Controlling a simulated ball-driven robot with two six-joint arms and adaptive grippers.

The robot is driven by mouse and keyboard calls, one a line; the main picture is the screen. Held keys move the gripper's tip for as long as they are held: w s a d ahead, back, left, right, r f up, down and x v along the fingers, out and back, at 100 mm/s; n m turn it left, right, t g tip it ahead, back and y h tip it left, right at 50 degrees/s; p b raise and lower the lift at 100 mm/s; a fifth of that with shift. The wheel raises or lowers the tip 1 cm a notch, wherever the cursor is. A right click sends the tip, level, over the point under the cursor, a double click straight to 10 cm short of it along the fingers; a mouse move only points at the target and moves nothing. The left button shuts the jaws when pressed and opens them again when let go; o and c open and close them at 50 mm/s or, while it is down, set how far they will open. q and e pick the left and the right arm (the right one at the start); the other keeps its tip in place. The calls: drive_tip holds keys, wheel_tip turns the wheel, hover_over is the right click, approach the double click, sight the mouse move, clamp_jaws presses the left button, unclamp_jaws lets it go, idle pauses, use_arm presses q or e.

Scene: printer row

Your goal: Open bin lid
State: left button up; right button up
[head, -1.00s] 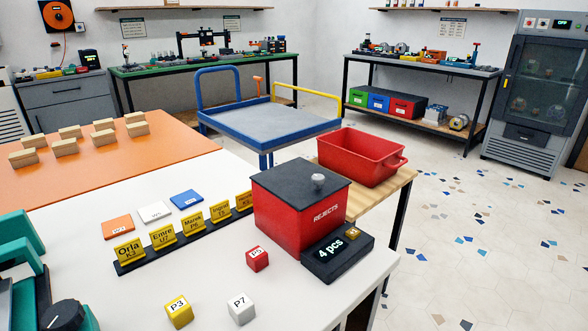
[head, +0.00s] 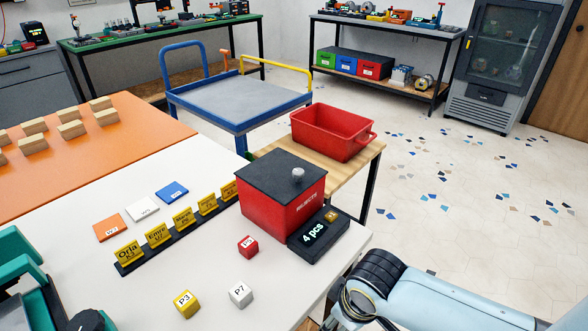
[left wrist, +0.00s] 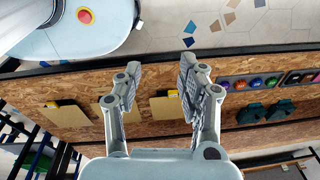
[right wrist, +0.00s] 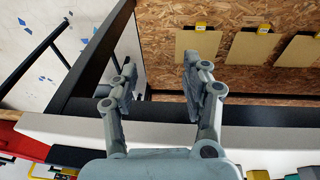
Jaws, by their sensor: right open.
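The red REJECTS bin (head: 268,214) stands near the right corner of the white table. Its dark lid (head: 268,172) lies flat and closed on top, with a light round knob (head: 298,173) near the right side. My right arm comes in at the lower right of the head view, in front of the table's right edge and apart from the bin; its gripper is outside that view. In the right wrist view my right gripper (right wrist: 160,66) is open and empty near a table edge. In the left wrist view my left gripper (left wrist: 160,70) is open and empty. Neither wrist view clearly shows the lid.
A display reading "4 pcs" (head: 314,236) stands against the bin's front. A red cube (head: 248,247), a yellow cube (head: 186,304) and a white cube (head: 241,294) lie nearby. Name plates (head: 184,220) stand left of the bin. A red tub (head: 333,143) sits on a wooden stand behind.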

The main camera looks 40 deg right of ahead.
drive_tip(key=w+a+r+n+p, duration=0.1)
drive_tip(key=w+r+p, duration=0.1)
drive_tip(key=r, duration=0.8)
drive_tip(key=w+r+p, duration=0.1)
drive_tip(key=r+p, duration=0.1)
drive_tip(key=r, duration=0.9)
drive_tip(key=n+g, duration=0.2)
drive_tip(key=n, duration=0.4)
approach(299, 171)
drive_tip(key=f+b, duration=0.2)
drive_tip(key=shift+w+d+y+b, duration=0.1)
drive_tip(key=shift+d+y+b, duration=0.2)
drive_tip(key=shift+y, duration=0.1)
wheel_tip(299, 171, down, 7)
drive_tip(key=shift+w+f, duration=0.1)
clamp_jaws()
